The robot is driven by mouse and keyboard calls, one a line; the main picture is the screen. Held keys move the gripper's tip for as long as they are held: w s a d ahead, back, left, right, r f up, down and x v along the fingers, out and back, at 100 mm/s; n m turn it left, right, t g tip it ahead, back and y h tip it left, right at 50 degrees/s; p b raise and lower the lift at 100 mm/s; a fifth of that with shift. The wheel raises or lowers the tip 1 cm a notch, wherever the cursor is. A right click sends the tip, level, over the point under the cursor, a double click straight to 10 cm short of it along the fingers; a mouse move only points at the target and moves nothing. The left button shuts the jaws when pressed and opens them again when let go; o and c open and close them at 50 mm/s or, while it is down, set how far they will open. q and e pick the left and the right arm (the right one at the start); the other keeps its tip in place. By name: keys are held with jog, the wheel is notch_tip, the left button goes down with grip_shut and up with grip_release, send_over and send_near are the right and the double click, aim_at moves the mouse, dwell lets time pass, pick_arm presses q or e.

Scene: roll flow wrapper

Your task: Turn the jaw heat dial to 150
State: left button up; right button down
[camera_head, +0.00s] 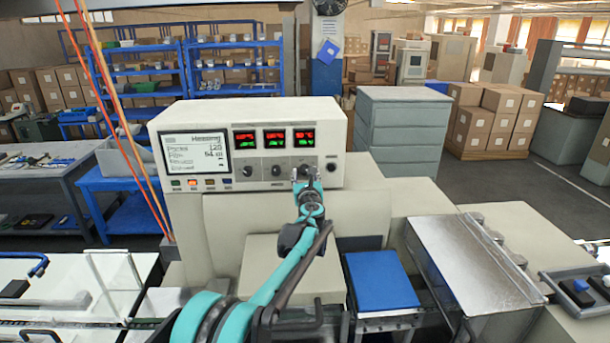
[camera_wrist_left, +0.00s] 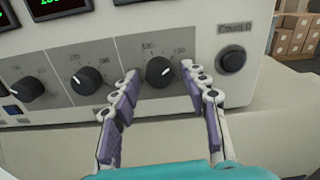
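The cream control box (camera_head: 325,115) carries a lit screen and a row of black dials under three red-and-green displays. In the left wrist view the dials are a left dial (camera_wrist_left: 28,88), a middle dial (camera_wrist_left: 88,80) and a right dial (camera_wrist_left: 160,71). The right dial's white mark points to the upper right. Label text is too small to tell which is the jaw heat dial. My left gripper (camera_head: 307,181) is open at the panel, its two purple-padded fingers (camera_wrist_left: 161,84) on either side of the right dial, with gaps visible. My right gripper is out of view.
A black round button (camera_wrist_left: 232,60) sits just right of the right finger; it also shows in the head view (camera_head: 331,167). A cream ledge lies below the panel. A blue pad (camera_head: 381,280) and a metal cover (camera_head: 475,262) are lower right.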

pick_arm(q)
jog(key=s+d, duration=0.1)
jog(key=s, duration=1.1)
jog(key=shift+d, duration=0.1)
